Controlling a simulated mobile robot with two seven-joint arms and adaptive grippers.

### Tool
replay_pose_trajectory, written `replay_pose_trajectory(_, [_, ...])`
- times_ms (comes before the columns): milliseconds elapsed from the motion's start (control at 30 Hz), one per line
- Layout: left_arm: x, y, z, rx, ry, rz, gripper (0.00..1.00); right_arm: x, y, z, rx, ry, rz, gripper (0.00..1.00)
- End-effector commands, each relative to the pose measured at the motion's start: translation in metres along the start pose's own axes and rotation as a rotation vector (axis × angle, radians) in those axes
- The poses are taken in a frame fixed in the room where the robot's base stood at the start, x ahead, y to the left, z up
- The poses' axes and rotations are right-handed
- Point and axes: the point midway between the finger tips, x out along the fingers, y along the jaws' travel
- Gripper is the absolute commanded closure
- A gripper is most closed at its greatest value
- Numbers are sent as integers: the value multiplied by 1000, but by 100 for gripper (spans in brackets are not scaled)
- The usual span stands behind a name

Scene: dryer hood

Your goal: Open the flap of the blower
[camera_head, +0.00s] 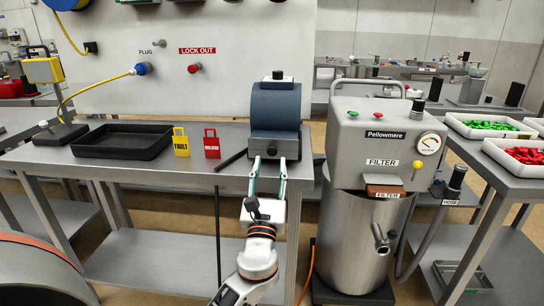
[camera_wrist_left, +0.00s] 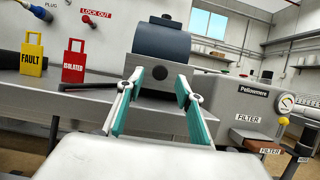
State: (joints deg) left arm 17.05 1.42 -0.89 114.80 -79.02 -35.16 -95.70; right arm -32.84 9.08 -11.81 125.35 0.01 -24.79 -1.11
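A unit with a curved blue-grey cover (camera_head: 275,105) and a grey base (camera_head: 275,145) stands at the front of the bench; I take it to be the blower. A black knob (camera_head: 278,75) sits on top, and a dark round spot shows on its front face. The cover appears closed down. My left gripper (camera_head: 269,174) is open and empty in front of the base, with its teal fingers pointing toward it. In the left wrist view the spread fingers (camera_wrist_left: 160,88) frame the front face, below the blue cover (camera_wrist_left: 161,40). I cannot tell whether they touch. My right gripper is not in view.
A black bar (camera_head: 231,160) lies left of the unit, beside a red tag (camera_head: 212,145) and a yellow tag (camera_head: 181,143). A black tray (camera_head: 122,141) is further left. The grey Pellowmere filter machine (camera_head: 385,135) stands close on the right.

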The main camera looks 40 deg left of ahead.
Motion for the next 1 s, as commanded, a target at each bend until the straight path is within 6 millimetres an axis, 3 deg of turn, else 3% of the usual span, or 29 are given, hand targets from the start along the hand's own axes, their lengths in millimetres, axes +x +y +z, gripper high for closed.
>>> replay_pose_trajectory(100, [20,1,2,-2,-3,2,64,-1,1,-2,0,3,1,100])
replay_pose_trajectory(300, [41,0,0,-3,0,-1,64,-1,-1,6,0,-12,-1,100])
replay_pose_trajectory(667, [46,0,-2,-3,3,-1,64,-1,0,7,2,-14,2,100])
replay_pose_trajectory(800, [46,0,-2,-3,3,-1,98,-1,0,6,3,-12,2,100])
replay_pose_trajectory(1000, [46,0,-1,-3,3,-1,100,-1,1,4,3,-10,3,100])
